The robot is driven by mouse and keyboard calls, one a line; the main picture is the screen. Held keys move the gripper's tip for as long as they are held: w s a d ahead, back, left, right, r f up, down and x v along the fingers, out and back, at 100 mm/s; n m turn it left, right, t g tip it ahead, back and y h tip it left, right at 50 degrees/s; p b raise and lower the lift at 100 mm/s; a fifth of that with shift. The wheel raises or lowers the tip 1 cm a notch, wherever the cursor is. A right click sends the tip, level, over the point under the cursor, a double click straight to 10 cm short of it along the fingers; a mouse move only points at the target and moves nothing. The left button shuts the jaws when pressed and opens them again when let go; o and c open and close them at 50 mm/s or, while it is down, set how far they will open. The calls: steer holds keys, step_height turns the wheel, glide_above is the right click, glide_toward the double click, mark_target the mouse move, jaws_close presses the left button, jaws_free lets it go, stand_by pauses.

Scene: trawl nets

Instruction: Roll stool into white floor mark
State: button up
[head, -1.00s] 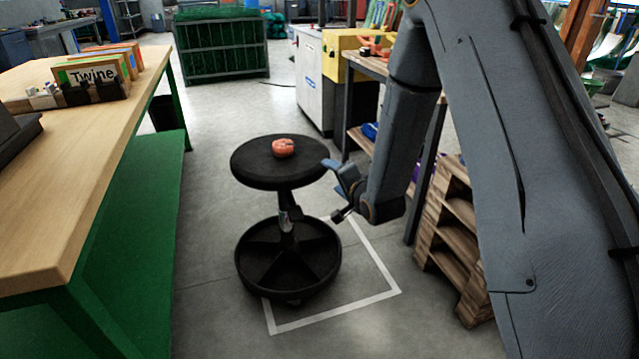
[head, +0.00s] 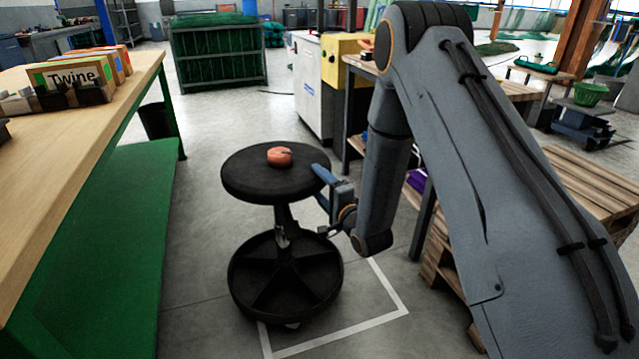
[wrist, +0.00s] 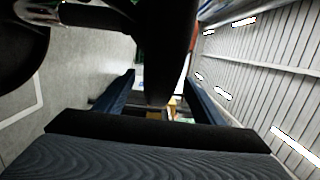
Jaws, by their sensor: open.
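The black round stool (head: 272,176) stands upright, with a wide tray-like base (head: 300,292) low on its column. The white floor mark (head: 390,317) is an outline on the concrete; the base covers its left and far part, and the front and right lines show. My gripper (head: 326,204) is open at the right edge of the seat. In the wrist view the dark seat edge (wrist: 166,60) lies between my two spread fingers (wrist: 163,100), with gaps showing on both sides. The mark's line also shows at the left there (wrist: 38,92).
An orange roll (head: 279,157) lies on the seat. A wooden workbench (head: 100,105) with green sides runs along the left. A wooden pallet rack (head: 440,262) and a table with a yellow machine (head: 345,62) stand to the right. Clear floor lies behind the stool.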

steer(key=b+x, duration=0.1)
steer(key=x, duration=0.6)
steer(key=shift+w, duration=0.15)
jaws_close()
steer(key=w+d, duration=0.4)
steer(key=d, duration=0.8)
steer(key=shift+w+d+b, duration=0.15)
steer(key=shift+d+b, duration=0.25)
steer(key=shift+b, duration=0.05)
steer(key=shift+c, duration=0.2)
jaws_free()
